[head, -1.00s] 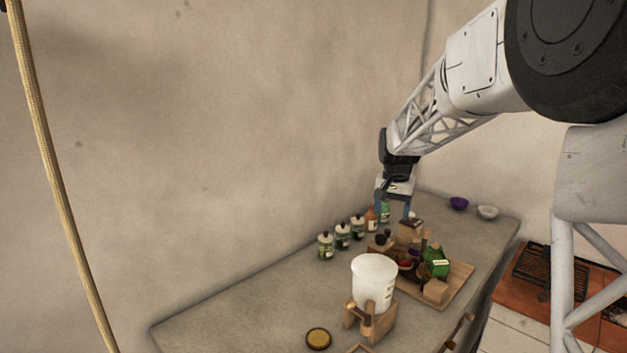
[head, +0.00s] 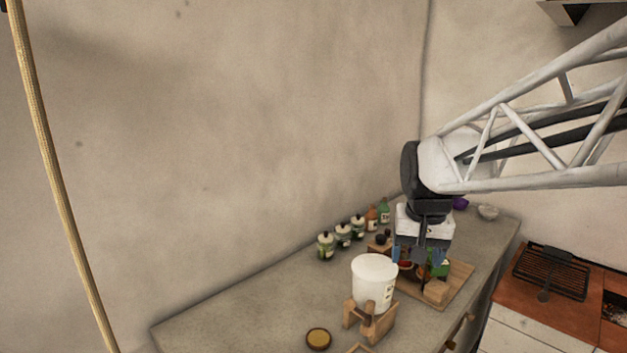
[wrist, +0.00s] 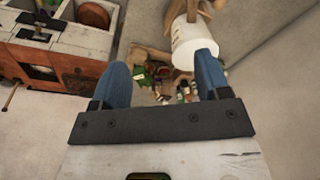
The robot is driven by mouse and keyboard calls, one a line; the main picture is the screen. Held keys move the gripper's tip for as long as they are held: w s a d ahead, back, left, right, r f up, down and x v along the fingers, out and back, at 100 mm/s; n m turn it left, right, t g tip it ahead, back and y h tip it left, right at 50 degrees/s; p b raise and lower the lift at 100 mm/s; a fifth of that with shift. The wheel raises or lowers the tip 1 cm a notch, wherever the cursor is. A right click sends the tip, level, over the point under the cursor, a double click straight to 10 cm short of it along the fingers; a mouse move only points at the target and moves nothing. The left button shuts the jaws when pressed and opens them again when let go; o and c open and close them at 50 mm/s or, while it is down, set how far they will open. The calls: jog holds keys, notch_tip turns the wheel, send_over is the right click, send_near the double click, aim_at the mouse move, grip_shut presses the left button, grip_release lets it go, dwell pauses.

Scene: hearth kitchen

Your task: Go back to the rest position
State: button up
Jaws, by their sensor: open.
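My gripper (head: 417,256) hangs from the arm on the right in the head view, in front of the wooden board and its items. Its two blue fingers stand apart with nothing between them. In the wrist view the open gripper (wrist: 163,72) points down from above the counter, with a white tub and small items seen beyond the fingertips. The gripper hides part of the items on the board in the head view.
A brick hearth with a grill (head: 553,270) stands at right. The counter's front left is mostly clear.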

jog(key=s+f+n, duration=0.1)
jog(key=s+f, duration=0.2)
jog(key=s, duration=0.7)
jog(key=s+f+n, duration=0.1)
jog(key=s+f, duration=0.2)
jog(key=s, duration=0.7)
jog(key=shift+s+a+t, duration=0.15)
jog(key=shift+a+t, duration=0.25)
jog(key=shift+a, duration=0.05)
jog(key=shift+c, duration=0.4)
dwell(0.7)
